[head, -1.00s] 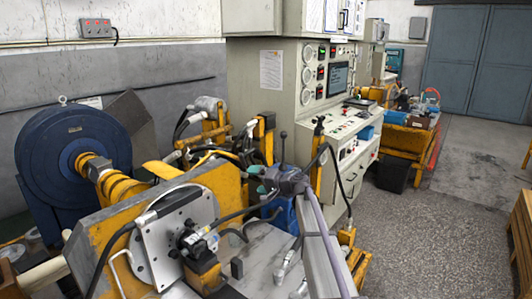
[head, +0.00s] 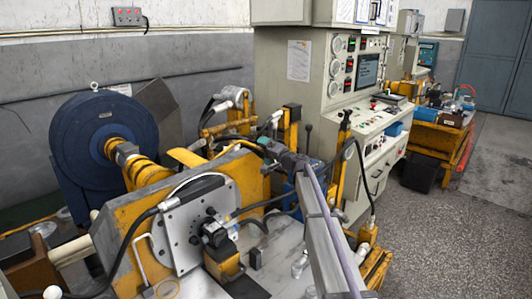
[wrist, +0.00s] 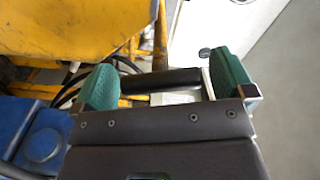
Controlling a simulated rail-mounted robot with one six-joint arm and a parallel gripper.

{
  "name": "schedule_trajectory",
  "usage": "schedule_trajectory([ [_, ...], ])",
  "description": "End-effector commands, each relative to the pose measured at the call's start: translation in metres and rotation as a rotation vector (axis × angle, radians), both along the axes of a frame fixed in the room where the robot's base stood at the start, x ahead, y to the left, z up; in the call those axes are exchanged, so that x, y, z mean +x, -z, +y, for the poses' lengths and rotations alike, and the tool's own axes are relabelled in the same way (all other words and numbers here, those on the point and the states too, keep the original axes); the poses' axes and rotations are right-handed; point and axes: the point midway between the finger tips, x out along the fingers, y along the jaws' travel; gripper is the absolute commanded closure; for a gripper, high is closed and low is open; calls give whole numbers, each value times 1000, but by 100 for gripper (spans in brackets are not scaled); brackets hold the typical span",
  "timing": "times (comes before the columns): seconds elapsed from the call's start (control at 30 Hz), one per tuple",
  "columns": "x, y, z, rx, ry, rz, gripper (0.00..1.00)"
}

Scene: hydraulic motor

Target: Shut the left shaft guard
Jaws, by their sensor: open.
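I cannot tell for certain which part is the left shaft guard. Yellow curved pieces (head: 143,172) surround the shaft line beside the blue round motor housing (head: 88,140), and a flat yellow flap (head: 187,157) stands out behind the grey-topped yellow bracket. My gripper (head: 266,145) is to the right of these parts, beyond the bracket, small and partly lost among hoses. In the wrist view my gripper (wrist: 163,85) has its two green finger pads wide apart. A yellow surface (wrist: 70,30) lies beyond the fingers. I see nothing clearly held between them.
The yellow bracket with a square metal flange (head: 195,230) and black hoses fills the foreground. A blue part (wrist: 40,130) and dark cables are close to the left finger. A control cabinet (head: 340,90) stands behind on the right. The speckled floor (head: 470,220) at right is clear.

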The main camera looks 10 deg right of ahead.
Motion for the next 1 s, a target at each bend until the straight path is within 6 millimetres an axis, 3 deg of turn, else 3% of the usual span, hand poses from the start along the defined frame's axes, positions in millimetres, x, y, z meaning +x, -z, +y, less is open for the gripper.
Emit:
schedule_trajectory([
  [0.2, 0, 0, 0, 0, 0, 0, 2],
  [0.9, 0, 0, 0, 0, 0, 0, 68],
  [1.0, -1, -1, 1, -2, -1, -1, 68],
])
